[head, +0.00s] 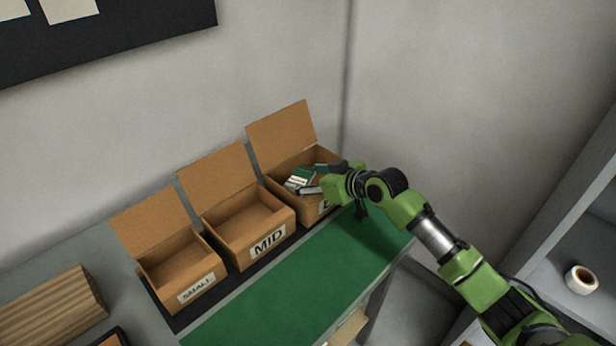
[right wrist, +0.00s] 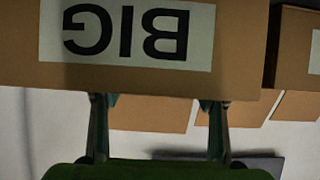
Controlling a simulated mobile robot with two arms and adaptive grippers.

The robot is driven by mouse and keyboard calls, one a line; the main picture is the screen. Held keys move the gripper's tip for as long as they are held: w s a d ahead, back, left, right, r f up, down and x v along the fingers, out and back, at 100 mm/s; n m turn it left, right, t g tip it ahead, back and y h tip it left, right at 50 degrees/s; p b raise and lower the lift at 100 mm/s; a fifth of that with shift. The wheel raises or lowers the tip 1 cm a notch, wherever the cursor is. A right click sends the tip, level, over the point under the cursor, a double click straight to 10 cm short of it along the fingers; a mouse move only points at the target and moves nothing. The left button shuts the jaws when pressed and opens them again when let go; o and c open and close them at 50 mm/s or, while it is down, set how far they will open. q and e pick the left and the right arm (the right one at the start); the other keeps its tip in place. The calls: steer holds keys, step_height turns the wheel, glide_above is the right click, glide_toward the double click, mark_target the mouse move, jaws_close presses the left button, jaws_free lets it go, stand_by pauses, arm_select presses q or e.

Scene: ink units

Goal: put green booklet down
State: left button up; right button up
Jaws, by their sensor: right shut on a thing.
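My right gripper (head: 332,187) is at the open top of the BIG box (head: 309,209), at its right end. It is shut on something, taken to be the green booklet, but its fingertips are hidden. In the right wrist view, the fingers (right wrist: 157,112) pass behind the top edge of the BIG box (right wrist: 235,75), which appears upside down. A green cover (head: 302,174) with white shows inside this box, beside a pale item. I cannot tell whether this cover is the held booklet or another one. My left gripper is not in view.
The MID box (head: 235,247) and the SMALL box (head: 203,285) stand open and empty to the left. A bare green mat (head: 290,290) lies in front. Raised flaps stand behind the boxes. A tape roll (head: 582,279) is on the right shelf.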

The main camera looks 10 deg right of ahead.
steer(key=o, duration=0.8)
steer(key=shift+f, duration=0.1)
steer(key=shift+o, duration=0.2)
steer(key=shift+r+p, duration=0.3)
steer(key=shift+r, duration=0.3)
steer(key=b+v, duration=0.1)
steer(key=v, duration=1.1)
steer(key=shift+s, duration=0.1)
